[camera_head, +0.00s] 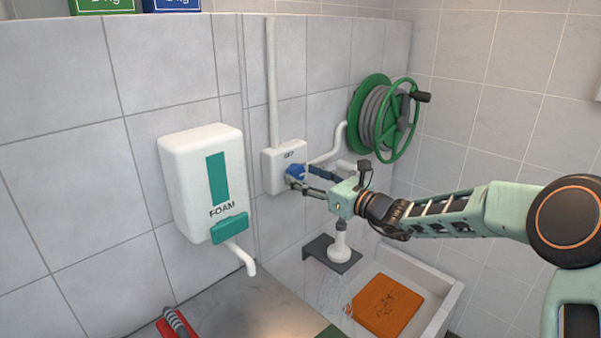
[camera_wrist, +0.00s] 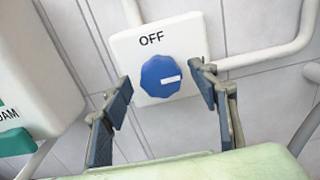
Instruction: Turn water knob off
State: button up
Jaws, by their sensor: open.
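The blue water knob (camera_head: 295,172) sits on a white wall box (camera_head: 272,172) with pipes running from it. In the wrist view the knob (camera_wrist: 158,74) is round and scalloped, with a white mark pointing to the right. The word OFF is printed above it on the box (camera_wrist: 190,42). My gripper (camera_head: 307,179) is at the knob, open. In the wrist view the fingers of my gripper (camera_wrist: 160,82) stand apart, one on each side of the knob. I cannot tell whether either touches it.
A white foam dispenser (camera_head: 203,180) hangs left of the box. A green hose reel (camera_head: 372,110) is mounted to the right. Below, a white spray head (camera_head: 339,248) on a dark bracket shows water streaks over a basin (camera_head: 440,312) holding an orange towel-like item (camera_head: 388,305).

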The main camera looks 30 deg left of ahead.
jog(key=shift+x, duration=0.85)
jog(key=shift+c, duration=0.4)
jog(key=c, duration=1.1)
jog(key=shift+o, duration=0.2)
jog(key=shift+f, duration=0.1)
